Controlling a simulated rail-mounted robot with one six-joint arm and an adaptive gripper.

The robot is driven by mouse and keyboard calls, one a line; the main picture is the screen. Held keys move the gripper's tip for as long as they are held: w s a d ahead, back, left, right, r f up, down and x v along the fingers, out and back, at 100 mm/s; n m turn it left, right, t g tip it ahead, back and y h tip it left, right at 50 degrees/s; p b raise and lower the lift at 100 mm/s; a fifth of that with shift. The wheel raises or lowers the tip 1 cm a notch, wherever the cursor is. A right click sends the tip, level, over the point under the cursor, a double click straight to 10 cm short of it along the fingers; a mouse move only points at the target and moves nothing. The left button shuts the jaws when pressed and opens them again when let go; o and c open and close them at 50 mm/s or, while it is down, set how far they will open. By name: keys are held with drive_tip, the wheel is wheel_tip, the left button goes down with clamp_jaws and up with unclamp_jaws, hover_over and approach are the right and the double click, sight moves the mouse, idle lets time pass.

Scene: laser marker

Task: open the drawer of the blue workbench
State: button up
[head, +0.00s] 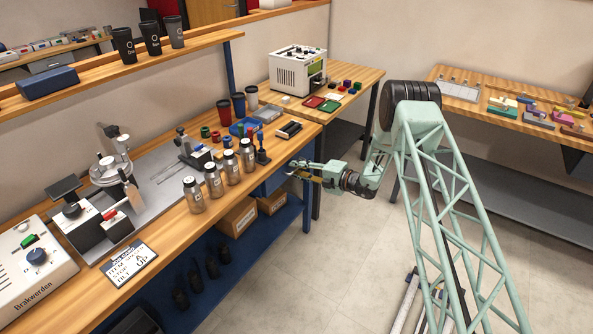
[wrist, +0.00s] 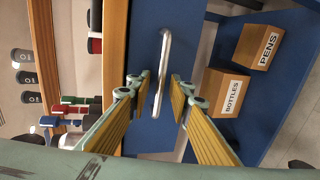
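The blue workbench (head: 307,215) with its wooden top runs along the left in the head view. Its blue drawer front (wrist: 145,35) fills the upper middle of the wrist view, with a silver bar handle (wrist: 164,60). In the head view the drawer front is small and partly behind my gripper (head: 300,170). In the wrist view my gripper (wrist: 157,90) is open, one yellow-padded finger on each side of the handle's near part. A gap shows on both sides, so the fingers look apart from the bar. The drawer appears shut.
Cardboard boxes marked BOTTLES (wrist: 226,92) and PENS (wrist: 259,47) stand on the bench's lower shelf. Metal bottles (head: 230,167) stand along the bench top's front edge, close to my gripper. The floor (head: 300,270) in front is clear.

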drive_tip(key=shift+c, duration=0.3)
clamp_jaws()
